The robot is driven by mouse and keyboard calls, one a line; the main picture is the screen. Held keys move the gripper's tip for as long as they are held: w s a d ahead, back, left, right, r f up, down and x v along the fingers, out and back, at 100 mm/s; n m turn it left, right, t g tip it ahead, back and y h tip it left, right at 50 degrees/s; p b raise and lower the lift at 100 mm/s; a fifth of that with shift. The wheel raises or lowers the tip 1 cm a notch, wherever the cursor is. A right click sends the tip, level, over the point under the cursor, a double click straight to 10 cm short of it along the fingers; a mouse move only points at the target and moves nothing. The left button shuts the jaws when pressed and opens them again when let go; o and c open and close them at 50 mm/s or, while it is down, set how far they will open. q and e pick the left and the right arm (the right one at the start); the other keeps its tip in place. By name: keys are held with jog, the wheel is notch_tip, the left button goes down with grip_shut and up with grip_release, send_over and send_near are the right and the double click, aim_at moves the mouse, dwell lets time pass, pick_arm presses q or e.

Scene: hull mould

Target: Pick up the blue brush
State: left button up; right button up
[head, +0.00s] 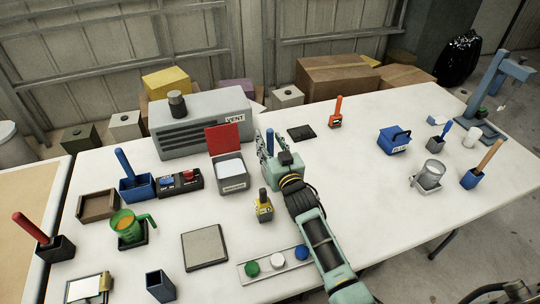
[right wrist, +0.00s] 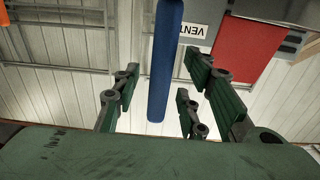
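A blue brush handle (head: 270,140) shows upright at the tip of my right gripper (head: 267,150), near the middle of the table. In the right wrist view the blue handle (right wrist: 162,70) runs between the spread fingers of my right gripper (right wrist: 160,95), with gaps on both sides. The gripper is open and does not visibly touch it. The brush's lower part is hidden behind the gripper in the head view. Other blue handles stand in a blue holder (head: 136,189) at left and in a small holder (head: 436,144) at right. My left gripper is not in view.
A grey vent box (head: 205,125) and a box with a raised red lid (head: 222,138) stand left of the gripper. A blue toolbox (head: 394,141) is at right. Bare white table lies between toolbox and arm.

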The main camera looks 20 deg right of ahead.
jog(key=shift+w, duration=0.1)
grip_shut()
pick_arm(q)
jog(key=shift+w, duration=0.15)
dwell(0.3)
